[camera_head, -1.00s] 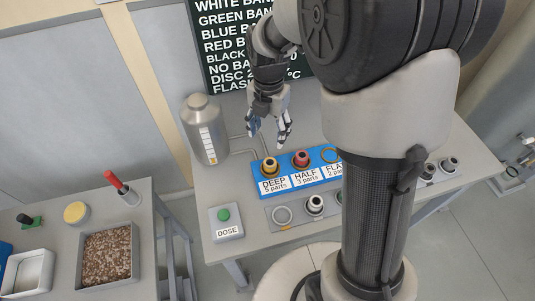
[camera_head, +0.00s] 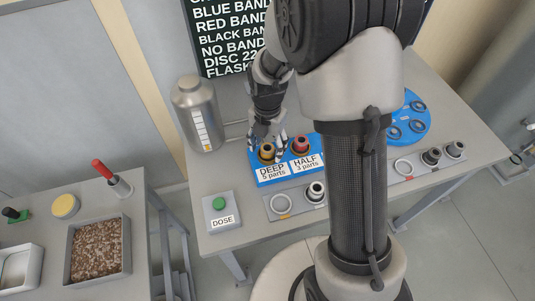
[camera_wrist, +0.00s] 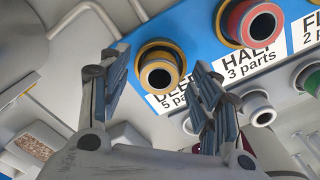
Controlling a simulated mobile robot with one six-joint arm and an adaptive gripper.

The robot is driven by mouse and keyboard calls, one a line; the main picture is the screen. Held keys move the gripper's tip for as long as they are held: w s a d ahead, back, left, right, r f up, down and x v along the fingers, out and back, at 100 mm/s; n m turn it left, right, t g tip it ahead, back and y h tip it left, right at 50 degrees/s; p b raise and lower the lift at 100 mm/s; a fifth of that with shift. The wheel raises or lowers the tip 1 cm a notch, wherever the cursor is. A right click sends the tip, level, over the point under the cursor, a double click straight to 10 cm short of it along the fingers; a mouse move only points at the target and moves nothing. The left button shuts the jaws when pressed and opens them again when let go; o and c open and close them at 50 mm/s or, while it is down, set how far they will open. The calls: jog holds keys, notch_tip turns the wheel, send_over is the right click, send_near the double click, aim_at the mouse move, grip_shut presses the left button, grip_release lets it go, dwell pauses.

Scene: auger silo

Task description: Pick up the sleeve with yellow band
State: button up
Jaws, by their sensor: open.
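The sleeve with yellow band (camera_head: 267,153) stands in the blue holder (camera_head: 262,177) at the place marked DEEP, 5 parts. In the wrist view the yellow-banded sleeve (camera_wrist: 160,74) shows its dark bore and lies between the fingers in the picture. My gripper (camera_head: 268,143) is open and empty, just over the sleeve in the head view. Its two fingers also show in the wrist view (camera_wrist: 160,66), one on each side of the sleeve; I cannot tell whether they touch it. The red-banded sleeve (camera_head: 300,145) stands to the right at HALF.
A metal flask (camera_head: 197,115) stands to the left, with the DOSE button box (camera_head: 221,212) nearer. A blue disc (camera_head: 411,120) with rings is at right. The chart hangs behind.

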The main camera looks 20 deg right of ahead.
jog(key=shift+f, duration=0.1)
jog(key=shift+c, duration=0.2)
grip_shut()
dwell(0.5)
